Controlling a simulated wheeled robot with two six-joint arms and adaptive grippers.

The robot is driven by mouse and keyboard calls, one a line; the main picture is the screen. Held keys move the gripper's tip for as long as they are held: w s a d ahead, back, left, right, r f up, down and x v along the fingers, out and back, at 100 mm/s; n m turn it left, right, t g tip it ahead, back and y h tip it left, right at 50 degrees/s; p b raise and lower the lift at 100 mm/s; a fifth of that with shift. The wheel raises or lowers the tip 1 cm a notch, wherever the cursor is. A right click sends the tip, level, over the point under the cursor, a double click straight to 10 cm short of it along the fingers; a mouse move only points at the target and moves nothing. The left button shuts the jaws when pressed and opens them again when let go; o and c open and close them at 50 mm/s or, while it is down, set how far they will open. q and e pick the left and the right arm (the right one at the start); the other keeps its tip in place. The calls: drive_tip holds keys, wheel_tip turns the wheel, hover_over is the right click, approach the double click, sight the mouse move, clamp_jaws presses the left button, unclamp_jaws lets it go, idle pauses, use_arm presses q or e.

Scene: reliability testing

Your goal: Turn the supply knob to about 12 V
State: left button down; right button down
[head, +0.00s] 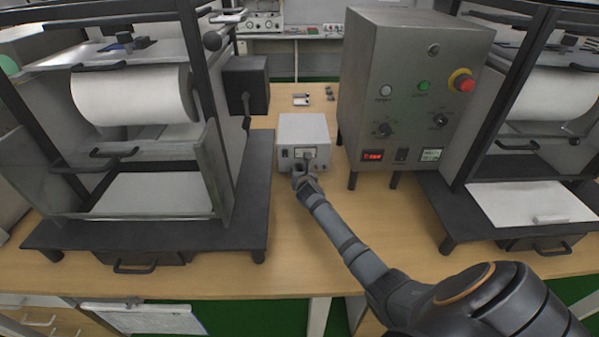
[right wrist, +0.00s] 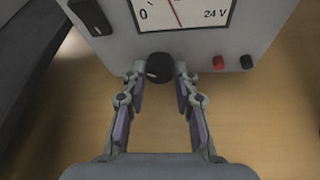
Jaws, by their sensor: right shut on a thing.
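The supply (head: 303,131) is a small light grey box on the wooden bench, in the middle of the head view. In the right wrist view its front shows a meter (right wrist: 180,12) marked 0 and 24 V, with a red needle near the middle of the visible scale. The meter's top is cut off. Below the meter is a black round knob (right wrist: 159,67). My right gripper (right wrist: 160,76) is shut on the knob, one fingertip on each side. In the head view my right gripper (head: 303,178) reaches the box's front and hides the knob. My left gripper is not in view.
Red and black terminals (right wrist: 219,62) sit right of the knob, a black switch (right wrist: 91,16) left. A tall control cabinet (head: 404,90) stands right of the supply, a machine with a white roll (head: 135,95) left. Bare bench (head: 300,235) lies in front.

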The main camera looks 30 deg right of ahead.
drive_tip(key=shift+p, duration=0.3)
drive_tip(key=shift+s+r+m+t+y+p, duration=0.1)
drive_tip(key=shift+m+t+y+p, duration=0.35)
drive_tip(key=shift+m+p, duration=0.3)
drive_tip(key=shift+d+m+t+y, duration=0.1)
drive_tip(key=shift+m+t+y, duration=0.2)
drive_tip(key=shift+m, duration=0.35)
drive_tip(key=shift+f+m+y, duration=0.25)
drive_tip(key=shift+m, duration=0.35)
drive_tip(key=shift+f+m+t+y+b, duration=0.2)
drive_tip(key=shift+m+t+y+b, duration=0.1)
drive_tip(key=shift+m+t+b, duration=0.5)
drive_tip(key=shift+m+b, duration=0.7)
drive_tip(key=shift+b, duration=0.05)
drive_tip(key=shift+d+m+t+b, duration=0.1)
drive_tip(key=shift+m+t+b, duration=0.2)
drive_tip(key=shift+t+b, duration=0.05)
drive_tip(key=shift+r, duration=0.15)
